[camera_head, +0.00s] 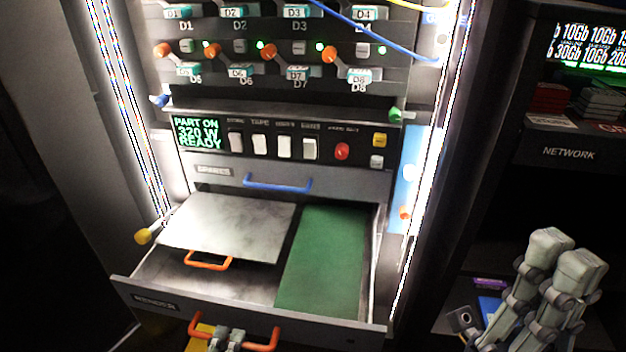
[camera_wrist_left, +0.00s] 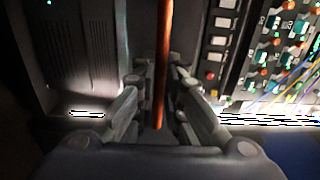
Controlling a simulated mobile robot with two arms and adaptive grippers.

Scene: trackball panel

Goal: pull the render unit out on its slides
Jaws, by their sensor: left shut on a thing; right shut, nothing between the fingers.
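The render unit (camera_head: 240,316) is a grey drawer labelled RENDER, standing out from the rack with its inside showing. Inside are a pale metal plate (camera_head: 235,225) with a small orange handle (camera_head: 208,262) and a green board (camera_head: 325,258). The drawer's orange front handle (camera_head: 262,347) is at the bottom edge of the head view. My left gripper (camera_head: 228,338) is shut on this handle; in the left wrist view the orange bar (camera_wrist_left: 162,65) runs between its fingers. My right gripper (camera_head: 567,256) is shut and empty at the right, apart from the drawer.
Above the drawer are a closed grey drawer with a blue handle (camera_head: 277,183), and a panel with a green display (camera_head: 197,134) and switches. A yellow knob (camera_head: 142,237) sits left of the drawer. A NETWORK rack (camera_head: 568,153) stands at the right.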

